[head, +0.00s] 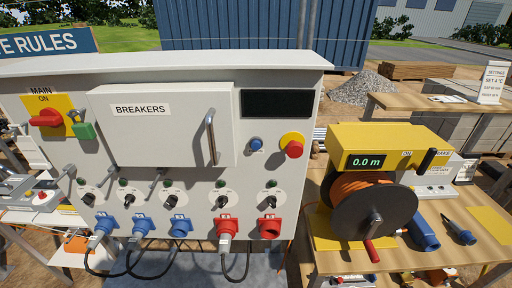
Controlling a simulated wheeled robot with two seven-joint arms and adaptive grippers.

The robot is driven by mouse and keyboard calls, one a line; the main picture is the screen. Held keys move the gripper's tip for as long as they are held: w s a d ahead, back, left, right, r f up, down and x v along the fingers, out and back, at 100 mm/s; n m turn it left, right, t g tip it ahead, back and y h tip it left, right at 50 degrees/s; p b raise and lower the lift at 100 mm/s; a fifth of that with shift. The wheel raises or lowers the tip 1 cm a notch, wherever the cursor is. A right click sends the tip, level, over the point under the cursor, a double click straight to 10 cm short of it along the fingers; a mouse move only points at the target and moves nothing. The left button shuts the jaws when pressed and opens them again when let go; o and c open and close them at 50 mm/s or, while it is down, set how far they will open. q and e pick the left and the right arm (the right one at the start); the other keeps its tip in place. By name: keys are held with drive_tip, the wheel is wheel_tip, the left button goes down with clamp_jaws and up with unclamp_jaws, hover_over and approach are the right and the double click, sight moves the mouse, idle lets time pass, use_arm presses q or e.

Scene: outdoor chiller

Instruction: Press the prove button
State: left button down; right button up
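No button that I can read as marked "prove" shows in the head view. A small blue button (256,144) sits on the grey breaker panel (270,75), left of a red mushroom button on a yellow base (292,145). A small label below the blue button is too small to read. A white unit with small controls (436,191) stands on the right table behind the cable reel; its markings are unreadable. Neither of my grippers can be made out in the head view.
The panel has a closed BREAKERS door (160,130), a red main switch (46,118), and blue and red sockets with plugs and hanging cables. A cable reel (372,205) reading 0.0 m stands on the wooden table at right. A cluttered table is at left.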

drive_tip(key=shift+d, duration=0.1)
idle(0.3)
drive_tip(key=shift+a, duration=0.25)
drive_tip(key=shift+a, duration=0.2)
